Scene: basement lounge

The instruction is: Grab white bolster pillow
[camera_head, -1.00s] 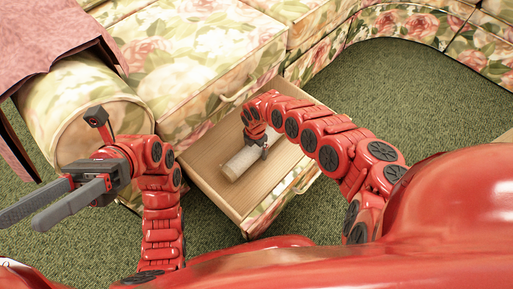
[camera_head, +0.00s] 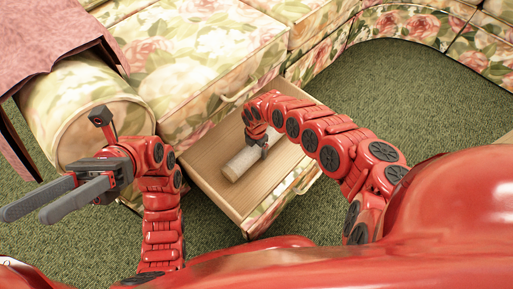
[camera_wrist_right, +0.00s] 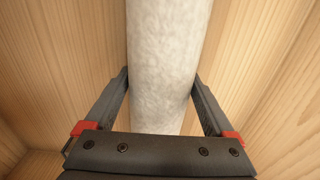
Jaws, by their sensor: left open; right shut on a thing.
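The white bolster pillow (camera_head: 241,164) lies in the open wooden drawer (camera_head: 222,199) under the floral sofa. My right gripper (camera_head: 264,148) reaches down into the drawer and is shut on the pillow. In the right wrist view the pillow (camera_wrist_right: 163,65) runs up between the two fingers of the right gripper (camera_wrist_right: 162,100), one finger on each side. The pillow's far end is partly hidden by the gripper in the head view. My left gripper (camera_head: 40,208) is open and empty, out at the left above the carpet.
The floral sofa (camera_head: 205,60) stands behind the drawer, with a rounded armrest (camera_head: 95,112) near my left arm. A pink blanket (camera_head: 60,30) drapes over the armrest. Green carpet (camera_head: 390,100) is clear to the right.

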